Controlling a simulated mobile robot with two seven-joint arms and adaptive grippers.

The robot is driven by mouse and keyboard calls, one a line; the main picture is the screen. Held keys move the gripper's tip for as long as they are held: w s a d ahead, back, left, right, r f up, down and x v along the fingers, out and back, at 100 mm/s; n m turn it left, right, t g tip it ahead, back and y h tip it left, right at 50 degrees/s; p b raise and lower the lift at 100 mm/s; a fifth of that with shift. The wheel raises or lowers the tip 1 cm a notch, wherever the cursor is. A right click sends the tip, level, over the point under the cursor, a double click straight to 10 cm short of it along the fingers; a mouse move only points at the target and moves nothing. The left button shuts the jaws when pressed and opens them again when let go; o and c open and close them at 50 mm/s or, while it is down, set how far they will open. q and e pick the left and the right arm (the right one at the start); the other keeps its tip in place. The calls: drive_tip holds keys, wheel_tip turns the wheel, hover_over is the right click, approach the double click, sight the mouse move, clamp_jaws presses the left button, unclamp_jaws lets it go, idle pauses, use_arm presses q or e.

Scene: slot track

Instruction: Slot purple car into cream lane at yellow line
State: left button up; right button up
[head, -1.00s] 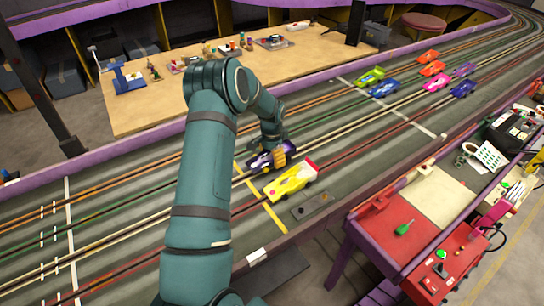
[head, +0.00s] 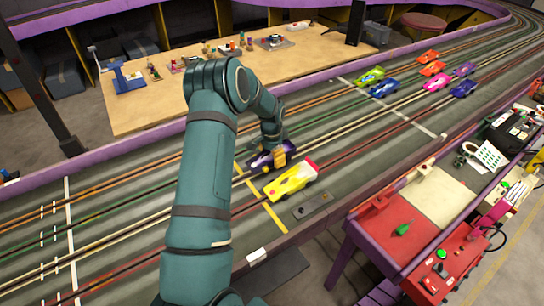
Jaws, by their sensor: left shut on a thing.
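The purple car (head: 259,160) is on the track at the yellow line (head: 273,217), just behind a yellow car. My left gripper (head: 273,146) comes down on it from above and is shut on it, hiding part of its body. The cream lane (head: 333,143) is a pale stripe running along the track beside the purple car. I cannot tell whether the car's underside sits in the slot. My right gripper is not in view.
A yellow car (head: 291,181) with a red-tipped wing stands close in front of the purple car. Several cars, including a pink one (head: 436,83), stand farther up the track. A red control bench (head: 400,232) borders the near side.

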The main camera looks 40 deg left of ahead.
use_arm(q)
drive_tip(key=shift+f+b, duration=0.7)
drive_tip(key=shift+f, duration=0.45)
drive_tip(key=o, duration=1.3)
drive_tip(key=shift+c, duration=0.2)
drive_tip(key=shift+r, duration=0.1)
wheel_tip(320, 180, up, 12)
drive_tip(key=shift+s+f, duration=0.1)
